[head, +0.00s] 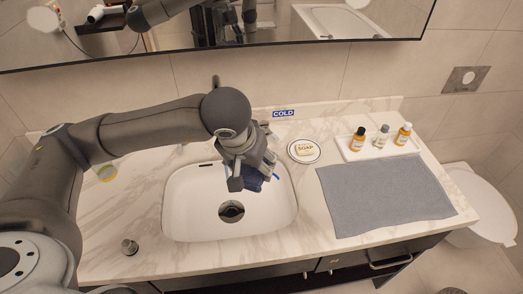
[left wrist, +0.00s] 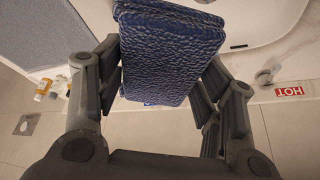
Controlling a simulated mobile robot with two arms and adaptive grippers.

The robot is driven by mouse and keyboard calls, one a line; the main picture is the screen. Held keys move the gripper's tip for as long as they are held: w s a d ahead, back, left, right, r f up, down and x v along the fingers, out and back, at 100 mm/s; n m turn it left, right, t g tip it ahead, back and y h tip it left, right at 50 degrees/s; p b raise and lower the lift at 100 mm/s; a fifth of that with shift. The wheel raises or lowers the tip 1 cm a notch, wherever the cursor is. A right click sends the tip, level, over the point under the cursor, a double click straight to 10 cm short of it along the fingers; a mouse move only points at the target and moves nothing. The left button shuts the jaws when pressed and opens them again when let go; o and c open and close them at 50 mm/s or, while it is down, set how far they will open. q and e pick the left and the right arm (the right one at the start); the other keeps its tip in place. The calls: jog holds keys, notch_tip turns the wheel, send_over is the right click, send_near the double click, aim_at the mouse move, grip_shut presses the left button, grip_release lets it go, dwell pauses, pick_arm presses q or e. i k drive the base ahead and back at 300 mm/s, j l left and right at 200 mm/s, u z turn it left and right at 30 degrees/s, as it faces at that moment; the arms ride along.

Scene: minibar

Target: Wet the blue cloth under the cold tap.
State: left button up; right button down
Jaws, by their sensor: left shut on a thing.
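My left gripper (head: 254,176) is shut on the blue cloth (head: 252,184) and holds it above the back of the white sink basin (head: 186,205). In the left wrist view the folded, textured cloth (left wrist: 170,50) sits between the two fingers (left wrist: 160,85). A blue COLD label (head: 283,113) is on the wall behind the counter. The tap below it is mostly hidden by my arm, and I cannot tell whether water runs. A red HOT label (left wrist: 289,91) shows in the left wrist view, beside a metal tap handle (left wrist: 267,75). My right gripper is not in view.
A soap dish (head: 304,160) is right of the basin. A grey towel (head: 385,195) lies further right, with a white tray (head: 352,155) of small bottles behind it. A metal knob-like item (head: 129,246) stands at the front left. A mirror (head: 270,45) hangs above.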

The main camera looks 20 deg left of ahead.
aim_at(264, 125)
jog(key=l+u, duration=0.15)
jog(key=u, duration=0.25)
jog(key=l+u, duration=0.15)
jog(key=u, duration=0.2)
jog(key=l+u, duration=0.15)
jog(key=u, duration=0.25)
jog(key=l+u, duration=0.15)
jog(key=u, duration=0.2)
